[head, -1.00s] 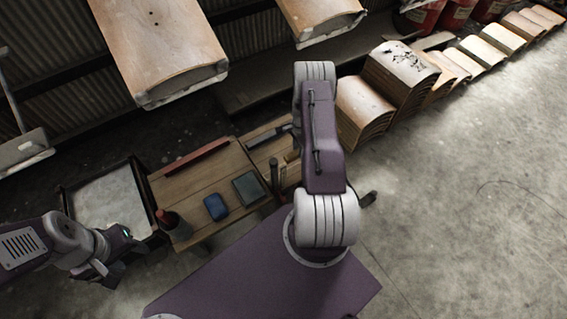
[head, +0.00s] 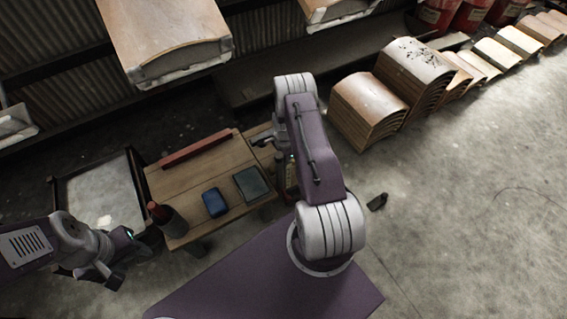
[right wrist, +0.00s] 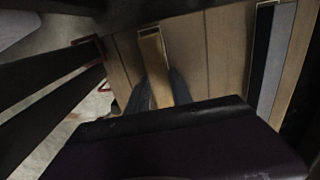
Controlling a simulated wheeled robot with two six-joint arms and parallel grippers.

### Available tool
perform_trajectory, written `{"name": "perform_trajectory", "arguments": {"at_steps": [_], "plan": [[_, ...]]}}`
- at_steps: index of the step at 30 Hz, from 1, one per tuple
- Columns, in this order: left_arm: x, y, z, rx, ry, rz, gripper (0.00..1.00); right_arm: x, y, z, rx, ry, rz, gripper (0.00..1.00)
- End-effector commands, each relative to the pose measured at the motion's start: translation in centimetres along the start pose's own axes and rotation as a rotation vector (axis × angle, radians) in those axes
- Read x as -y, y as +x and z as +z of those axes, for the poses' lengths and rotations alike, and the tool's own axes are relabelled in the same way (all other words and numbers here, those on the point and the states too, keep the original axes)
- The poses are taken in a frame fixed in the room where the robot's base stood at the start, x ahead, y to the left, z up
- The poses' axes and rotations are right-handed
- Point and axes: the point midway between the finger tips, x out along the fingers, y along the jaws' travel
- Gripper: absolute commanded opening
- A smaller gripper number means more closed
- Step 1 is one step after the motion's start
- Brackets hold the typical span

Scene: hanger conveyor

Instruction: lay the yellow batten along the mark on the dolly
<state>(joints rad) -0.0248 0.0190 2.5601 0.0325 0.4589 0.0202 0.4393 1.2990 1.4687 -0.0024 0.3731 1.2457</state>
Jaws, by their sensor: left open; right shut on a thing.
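The yellow batten (right wrist: 155,68) shows in the right wrist view between the two fingers of my right gripper (right wrist: 160,92), which is shut on it. It lies over a planked wooden surface (right wrist: 220,55), with a pale outline at its far end. Contact with the planks cannot be told. A wooden top (head: 262,131), possibly the dolly, shows partly behind that arm. My left gripper (head: 112,279) is open and empty at lower left.
A wooden table (head: 190,184) carries a red bar (head: 197,149), a blue box (head: 214,202), a dark green box (head: 251,184) and a dark red-topped cylinder (head: 167,219). A black-framed tray (head: 137,186) stands left.

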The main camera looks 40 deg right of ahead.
Motion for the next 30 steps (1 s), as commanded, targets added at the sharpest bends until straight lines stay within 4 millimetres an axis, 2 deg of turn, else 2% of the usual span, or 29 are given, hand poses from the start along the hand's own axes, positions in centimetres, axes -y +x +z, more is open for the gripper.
{"name": "perform_trajectory", "arguments": {"at_steps": [4,5,6,7,17,20,24,30], "plan": [[0.0,0.3,0.0,0.0,0.0,0.0,0.48,0.0,0.4,0.0,0.0,0.0,0.0,0.0],[0.0,0.2,0.0,0.0,0.0,0.0,0.48,0.0,0.3,0.0,0.0,0.0,0.0,0.32],[0.0,0.1,0.0,0.0,0.0,0.0,0.48,0.0,0.2,0.0,0.0,0.0,0.0,0.43],[0.0,0.1,0.0,0.0,0.0,0.0,0.48,0.0,0.2,0.0,0.0,0.0,0.0,0.48],[0.0,-0.2,0.0,0.0,0.0,0.0,0.48,0.0,-0.2,0.0,0.0,0.0,0.0,0.48],[0.0,-1.7,-0.2,0.0,0.0,0.0,0.48,0.0,-2.2,0.0,0.0,0.0,-0.001,0.48],[-0.1,-4.6,-0.5,0.0,0.0,0.0,0.48,0.0,-6.3,0.0,0.0,0.0,0.0,0.48],[-0.1,-7.2,-0.8,0.0,0.0,0.0,0.48,0.0,-10.6,0.0,0.0,0.0,-0.001,0.48]]}}
